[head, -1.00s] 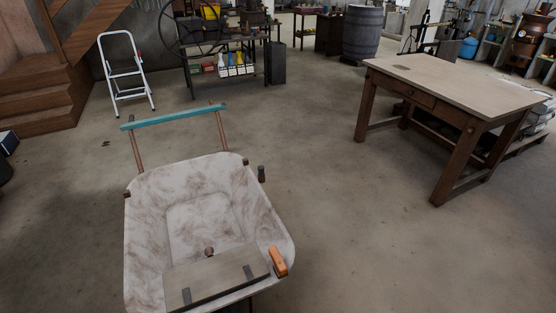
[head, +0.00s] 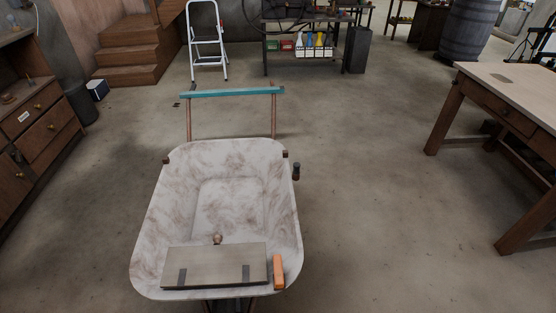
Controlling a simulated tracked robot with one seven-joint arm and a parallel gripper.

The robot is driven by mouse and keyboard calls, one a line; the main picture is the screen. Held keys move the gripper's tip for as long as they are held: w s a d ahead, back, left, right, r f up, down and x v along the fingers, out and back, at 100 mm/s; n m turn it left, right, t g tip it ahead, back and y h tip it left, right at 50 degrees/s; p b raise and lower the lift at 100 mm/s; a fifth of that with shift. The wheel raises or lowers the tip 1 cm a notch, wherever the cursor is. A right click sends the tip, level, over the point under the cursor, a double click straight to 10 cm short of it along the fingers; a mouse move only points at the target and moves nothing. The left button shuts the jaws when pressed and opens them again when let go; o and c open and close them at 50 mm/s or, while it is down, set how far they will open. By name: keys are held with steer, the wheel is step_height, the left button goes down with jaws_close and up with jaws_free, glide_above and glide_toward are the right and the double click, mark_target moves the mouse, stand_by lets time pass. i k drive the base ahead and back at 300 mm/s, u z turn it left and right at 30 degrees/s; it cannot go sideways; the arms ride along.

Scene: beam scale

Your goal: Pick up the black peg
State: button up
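A short dark, nearly black peg (head: 296,171) shows upright just beyond the right rim of a pale, stained basin (head: 160,225) in the head view. I cannot tell whether it touches the rim or stands apart from it. A round brown knob (head: 217,239) shows at the upper edge of the board in the basin. My gripper is not in view.
A grey board (head: 215,265) with two dark straps and an orange block (head: 278,271) lie at the basin's near end. A teal bar (head: 232,92) on two posts rises behind it. A wooden table (head: 520,90) stands right, drawers (head: 35,125) left.

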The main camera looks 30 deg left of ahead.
mark_target(297, 166)
steer(key=u, duration=0.4)
steer(key=i, duration=0.9)
steer(key=u, duration=0.6)
steer(key=k, duration=0.85)
steer(key=u, duration=0.2)
steer(key=i, duration=1)
steer(key=z, duration=0.1)
